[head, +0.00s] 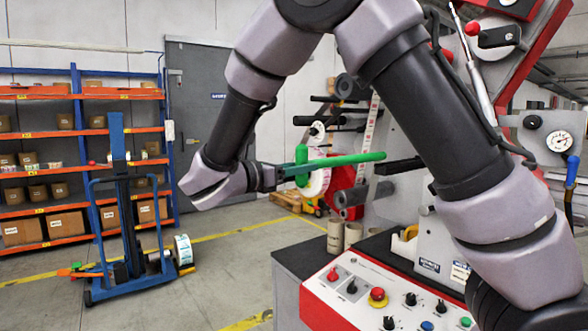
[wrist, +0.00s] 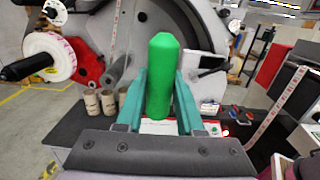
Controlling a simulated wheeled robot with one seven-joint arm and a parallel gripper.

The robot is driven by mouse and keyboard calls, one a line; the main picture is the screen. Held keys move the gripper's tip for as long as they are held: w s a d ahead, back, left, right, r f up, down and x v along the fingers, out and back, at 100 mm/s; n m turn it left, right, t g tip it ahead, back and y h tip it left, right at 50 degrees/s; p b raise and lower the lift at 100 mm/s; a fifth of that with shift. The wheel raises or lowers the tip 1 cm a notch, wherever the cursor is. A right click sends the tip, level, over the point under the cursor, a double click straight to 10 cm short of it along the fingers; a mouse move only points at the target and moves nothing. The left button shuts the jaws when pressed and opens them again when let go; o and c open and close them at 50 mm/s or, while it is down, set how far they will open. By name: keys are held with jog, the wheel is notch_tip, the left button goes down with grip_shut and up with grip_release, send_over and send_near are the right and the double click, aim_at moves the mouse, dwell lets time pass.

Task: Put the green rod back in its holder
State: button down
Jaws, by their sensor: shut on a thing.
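The green rod (head: 350,160) is in my gripper (head: 283,173), in mid-air at the centre of the head view. Its long part lies almost level and points right, with a thicker upright green piece at the gripper end. In the wrist view the green piece (wrist: 161,75) stands between the two teal fingers of my gripper (wrist: 160,85), which are shut on it. The green piece hides what lies straight behind it. I cannot tell which part of the machine is the holder.
The machine's control panel (head: 385,300) is below and right of the rod. Brown cardboard cores (head: 335,237) stand beside it. A white label roll (wrist: 48,57) and grey rollers (wrist: 115,72) are left in the wrist view. A blue lift cart (head: 125,220) stands on open floor.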

aim_at(354, 161)
jog(key=shift+f+x, duration=0.15)
jog(key=shift+x, duration=2.8)
jog(key=shift+f+x, duration=0.15)
jog(key=shift+x, duration=2.85)
jog(key=shift+f+x, duration=0.15)
jog(key=shift+x, duration=2.8)
jog(key=shift+d+f, duration=0.2)
jog(key=shift+d, duration=0.2)
jog(key=shift+f, duration=1)
jog(key=shift+c, duration=2.3)
grip_release()
